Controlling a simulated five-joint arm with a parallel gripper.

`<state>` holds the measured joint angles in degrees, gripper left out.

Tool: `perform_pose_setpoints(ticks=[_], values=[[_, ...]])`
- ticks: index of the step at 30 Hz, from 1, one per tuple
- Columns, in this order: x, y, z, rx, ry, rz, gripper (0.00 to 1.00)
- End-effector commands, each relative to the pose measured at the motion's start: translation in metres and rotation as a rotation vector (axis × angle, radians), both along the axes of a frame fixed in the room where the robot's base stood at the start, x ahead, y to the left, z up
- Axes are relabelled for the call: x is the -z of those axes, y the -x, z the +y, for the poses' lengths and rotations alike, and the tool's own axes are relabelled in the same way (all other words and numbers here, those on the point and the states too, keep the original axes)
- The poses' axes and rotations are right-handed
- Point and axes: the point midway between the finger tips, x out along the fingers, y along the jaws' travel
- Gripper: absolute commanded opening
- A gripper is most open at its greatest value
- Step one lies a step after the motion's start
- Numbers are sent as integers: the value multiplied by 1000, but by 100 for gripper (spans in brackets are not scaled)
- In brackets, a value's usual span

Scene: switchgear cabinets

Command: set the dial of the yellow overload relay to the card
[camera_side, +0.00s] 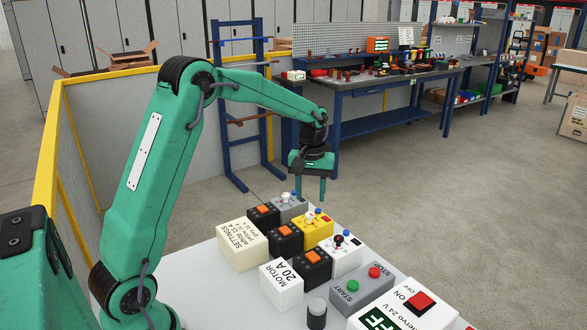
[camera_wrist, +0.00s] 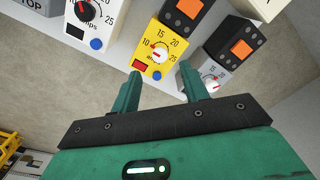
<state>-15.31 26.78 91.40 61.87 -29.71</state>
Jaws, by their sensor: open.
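The yellow overload relay (camera_side: 316,234) stands between a grey and a white relay in the side view. In the wrist view the yellow relay (camera_wrist: 173,37) shows a pale dial (camera_wrist: 160,53) with a red pointer, turned toward the left near the 10 mark. My gripper (camera_side: 310,200) is open and empty, pointing down above and beyond the relay row. In the wrist view its fingertips (camera_wrist: 160,70) frame the yellow relay without touching it. A cream settings card block (camera_side: 243,244) stands at left; its figures are hard to read.
The white relay (camera_wrist: 97,22) and grey relay (camera_wrist: 208,78) flank the yellow one. Black blocks with orange squares (camera_side: 285,238) stand beside them. A MOTOR 20 A block (camera_side: 282,285), dark cylinder (camera_side: 316,314) and START/STOP box (camera_side: 362,290) are nearer. Space above is clear.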

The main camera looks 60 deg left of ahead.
Motion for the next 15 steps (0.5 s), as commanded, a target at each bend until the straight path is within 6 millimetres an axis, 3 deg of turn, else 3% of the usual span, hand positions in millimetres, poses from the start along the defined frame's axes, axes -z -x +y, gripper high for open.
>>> perform_pose_setpoints(ticks=[9,15], values=[[39,0,0,0,1,2,45],[54,0,0,0,0,1,45]])
